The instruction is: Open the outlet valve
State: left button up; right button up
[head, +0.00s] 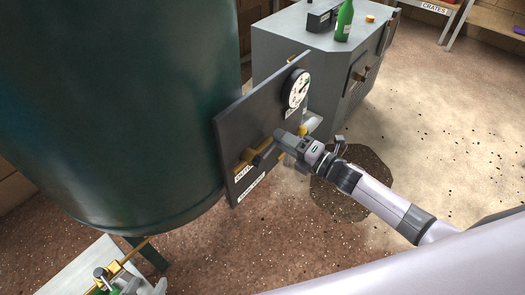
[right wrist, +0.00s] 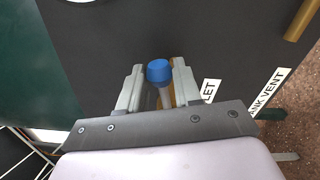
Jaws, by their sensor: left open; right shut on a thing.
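The outlet valve is on a dark upright panel (head: 228,135) beside the green tank. Its brass pipework (head: 247,160) shows at the panel's lower front, by a partly covered OUTLET label. My right gripper (head: 282,138) is at the panel. In the right wrist view its fingers (right wrist: 158,90) are shut on the valve's lever (right wrist: 159,71), which has a blue end. Brass shows behind the lever. The fingers and wrist hide part of the valve, so I cannot tell its exact angle.
A round gauge (head: 296,89) sits higher on the panel. The large green tank (head: 130,100) stands close on the left. A grey cabinet (head: 300,45) with a green bottle (head: 344,20) stands behind. A dark patch (head: 350,185) marks the floor; open floor lies right.

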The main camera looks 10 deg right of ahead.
jog(key=shift+f, duration=0.2)
jog(key=f+m+b, duration=0.1)
jog(key=m, duration=0.1)
jog(key=shift+d+f+m, duration=0.1)
jog(key=shift+f+m, duration=0.3)
jog(key=o, duration=0.8)
jog(key=shift+r, duration=0.1)
jog(key=shift+p+v, duration=0.7)
jog(key=shift+v, duration=1.3)
